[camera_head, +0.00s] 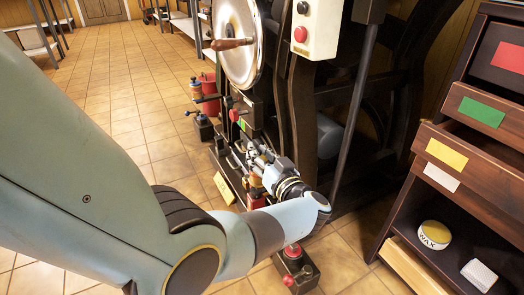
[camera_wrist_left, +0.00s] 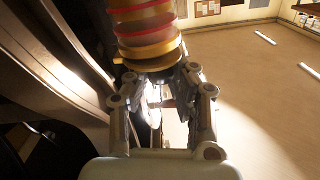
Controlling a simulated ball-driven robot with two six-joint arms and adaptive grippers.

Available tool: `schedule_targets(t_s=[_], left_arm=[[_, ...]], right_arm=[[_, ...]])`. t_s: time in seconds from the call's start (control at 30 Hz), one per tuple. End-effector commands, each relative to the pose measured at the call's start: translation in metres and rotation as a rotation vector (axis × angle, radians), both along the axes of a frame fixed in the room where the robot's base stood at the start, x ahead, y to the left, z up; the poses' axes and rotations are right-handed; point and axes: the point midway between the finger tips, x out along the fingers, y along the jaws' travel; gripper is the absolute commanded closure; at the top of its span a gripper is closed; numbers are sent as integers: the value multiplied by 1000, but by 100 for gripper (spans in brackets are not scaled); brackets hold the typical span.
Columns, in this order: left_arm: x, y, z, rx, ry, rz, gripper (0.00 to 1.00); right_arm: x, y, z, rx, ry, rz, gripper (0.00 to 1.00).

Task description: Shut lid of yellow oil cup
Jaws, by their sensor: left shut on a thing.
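My left gripper (camera_head: 262,157) is at the side of the press, at the end of my blue-grey arm. In the left wrist view the gripper (camera_wrist_left: 166,85) has its fingers closed in on something just below a yellow disc-shaped part (camera_wrist_left: 150,50). What lies between the fingertips is too dark and small to make out. Pink and red round parts (camera_wrist_left: 145,20) line up above the yellow one. I cannot tell which of these is the yellow oil cup or how its lid stands. In the head view my wrist hides much of this spot. My right gripper is not in view.
A large handwheel (camera_head: 238,45) with a wooden handle and a control box (camera_head: 315,28) with a red button are above. A red button pedestal (camera_head: 295,265) stands on the floor. A wooden shelf (camera_head: 470,150) is at right.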

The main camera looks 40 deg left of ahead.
Motion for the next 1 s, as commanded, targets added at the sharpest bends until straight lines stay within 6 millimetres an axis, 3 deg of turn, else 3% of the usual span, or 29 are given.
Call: schedule_targets(t_s=[0.27, 0.3, 0.5, 0.8, 1.0], left_arm=[[-1, -4, -6, -44, -75, -7, 100], [-1, -4, -5, -44, -75, -7, 76], [-1, -2, -4, -39, -76, -5, 53], [-1, -1, -1, -35, -79, -3, 53], [-1, -1, 19, -35, -82, -3, 53]], right_arm=[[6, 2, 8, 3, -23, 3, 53], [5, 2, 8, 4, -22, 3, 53], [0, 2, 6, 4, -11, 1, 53], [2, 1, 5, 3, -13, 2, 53], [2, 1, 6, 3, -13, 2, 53]])
